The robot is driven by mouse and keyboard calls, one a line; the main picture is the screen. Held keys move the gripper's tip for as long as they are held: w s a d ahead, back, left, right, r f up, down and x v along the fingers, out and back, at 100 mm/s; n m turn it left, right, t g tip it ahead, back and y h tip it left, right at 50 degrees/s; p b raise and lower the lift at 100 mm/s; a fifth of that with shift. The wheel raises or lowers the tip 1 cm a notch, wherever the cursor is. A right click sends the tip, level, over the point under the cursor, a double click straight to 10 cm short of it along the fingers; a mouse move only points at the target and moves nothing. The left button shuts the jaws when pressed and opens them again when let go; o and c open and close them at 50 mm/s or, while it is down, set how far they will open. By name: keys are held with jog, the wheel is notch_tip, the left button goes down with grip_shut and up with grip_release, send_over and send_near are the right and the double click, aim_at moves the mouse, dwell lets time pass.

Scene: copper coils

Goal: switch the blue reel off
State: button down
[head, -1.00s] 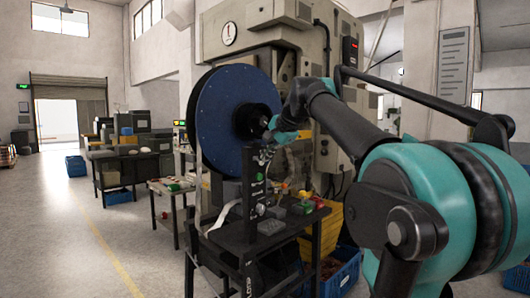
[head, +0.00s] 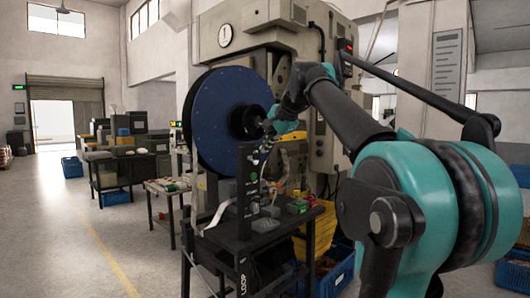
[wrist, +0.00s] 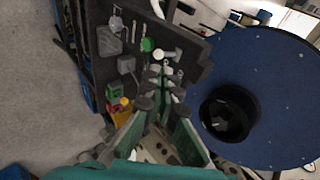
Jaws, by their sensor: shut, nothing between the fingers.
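The blue reel (head: 212,112) is a large disc with a black hub, mounted upright on the machine; it also fills the right of the wrist view (wrist: 268,62). In front of it stands a narrow black control post (head: 247,182) with a green light. In the wrist view, the dark panel (wrist: 190,45) shows the green light (wrist: 147,44) and a pale round knob (wrist: 159,55). My gripper (head: 267,141) is shut and empty at the post's upper end. In the wrist view its fingertips (wrist: 162,76) are close to the panel's controls; I cannot tell whether they touch.
A black cart (head: 226,240) under the post carries small grey, green and red items. A yellow bin (head: 318,235) and a blue crate (head: 330,272) sit beside it. The large beige machine (head: 260,35) stands behind. The floor at left is open.

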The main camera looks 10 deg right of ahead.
jog(key=s+f+v, duration=0.1)
jog(key=v, duration=0.8)
jog(key=shift+s+d, duration=0.3)
jog(key=shift+d, duration=0.2)
notch_tip(320, 180, down, 32)
jog(key=s+n+g+h, duration=0.1)
jog(key=n+g, duration=0.1)
jog(key=n, duration=0.4)
jog(key=s+f+n+g+h, duration=0.1)
jog(key=s+f+n, duration=0.1)
jog(key=s+f, duration=0.7)
jog(key=s+f+n+g+h, duration=0.1)
jog(key=s+f+n, duration=0.2)
jog(key=s+f, duration=0.7)
notch_tip(320, 180, down, 7)
jog(key=shift+f+n+h, duration=0.2)
jog(key=shift+n+h, duration=0.1)
